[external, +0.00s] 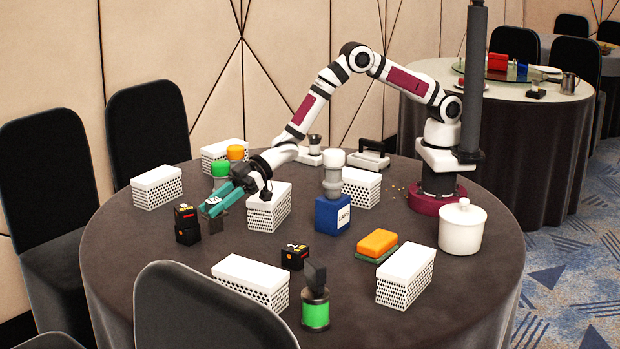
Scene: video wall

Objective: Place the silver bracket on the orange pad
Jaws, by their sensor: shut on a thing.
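My gripper (218,202), with teal fingers, is at the left part of the round table, low above the cloth. It is shut on a small dark grey piece (215,224), mostly hidden by the fingers. I cannot tell whether this piece is the silver bracket. An orange pad (377,242) lies on a green one (375,255) at the right of the table, in front of my arm's base and well away from my gripper. Its top looks bare.
White perforated boxes (250,278) are spread around. A blue box (332,215) stands between my gripper and the orange pad. A green can (315,314) is at the front, a white pot (461,228) at the right.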

